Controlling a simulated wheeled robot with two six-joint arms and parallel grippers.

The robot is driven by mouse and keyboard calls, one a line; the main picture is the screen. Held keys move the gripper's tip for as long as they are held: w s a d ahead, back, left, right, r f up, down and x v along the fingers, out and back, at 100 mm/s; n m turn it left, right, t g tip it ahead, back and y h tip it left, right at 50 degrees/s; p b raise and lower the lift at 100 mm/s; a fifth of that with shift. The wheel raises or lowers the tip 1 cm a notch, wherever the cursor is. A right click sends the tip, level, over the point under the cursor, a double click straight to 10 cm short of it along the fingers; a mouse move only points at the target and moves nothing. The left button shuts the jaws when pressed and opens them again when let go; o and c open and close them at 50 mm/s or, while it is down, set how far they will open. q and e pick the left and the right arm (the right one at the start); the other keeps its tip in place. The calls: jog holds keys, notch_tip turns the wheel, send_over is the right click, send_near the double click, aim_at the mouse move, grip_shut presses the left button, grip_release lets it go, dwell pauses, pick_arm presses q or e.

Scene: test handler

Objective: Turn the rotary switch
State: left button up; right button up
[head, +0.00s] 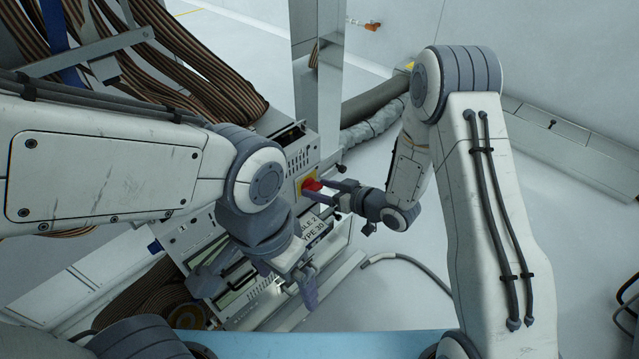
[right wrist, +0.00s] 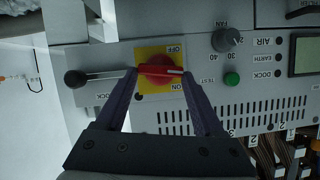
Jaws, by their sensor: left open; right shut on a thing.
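The rotary switch is a red knob (right wrist: 160,71) on a yellow square plate (right wrist: 152,55) marked OFF and ON, on the grey front panel of the test handler. In the head view the red knob (head: 311,185) shows near the middle. My right gripper (right wrist: 160,75) is shut on the red knob, with one finger at each end of its handle. It also shows in the head view (head: 325,191), reaching in from the right. My left gripper (head: 303,284) is open and empty, lower down in front of the machine.
Beside the switch are a black-knobbed lever (right wrist: 78,79), a green button (right wrist: 232,79) and a FAN dial (right wrist: 226,40). Bundled brown cables (head: 205,65) lie at the upper left. A grey hose (head: 375,130) runs behind. White floor at the right is mostly clear.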

jog(key=m+g+y+p, duration=0.1)
jog(key=m+p, duration=0.1)
jog(key=p, duration=0.2)
jog(key=shift+w+d+r, duration=0.1)
jog(key=shift+d, duration=0.1)
jog(key=m+y+p, duration=0.1)
jog(key=m+g+y+p, duration=0.1)
jog(key=m, duration=0.1)
jog(key=shift+w+d+f, duration=0.1)
jog(key=shift+w+f, duration=0.05)
jog(key=shift+f, duration=0.15)
jog(key=shift+d+f+m+y+p, duration=0.15)
jog(key=shift+m+y+p, duration=0.25)
jog(key=shift+m+p, duration=0.25)
jog(key=shift+f+m+y, duration=0.2)
jog(key=shift+m+y, duration=0.2)
jog(key=shift+m, duration=0.35)
jog(key=m+y, duration=0.1)
jog(key=m, duration=0.1)
jog(key=m+b, duration=0.1)
jog(key=m, duration=0.1)
jog(key=shift+w+f+y, duration=0.15)
jog(key=shift+f+y, duration=0.15)
jog(key=shift+y, duration=0.1)
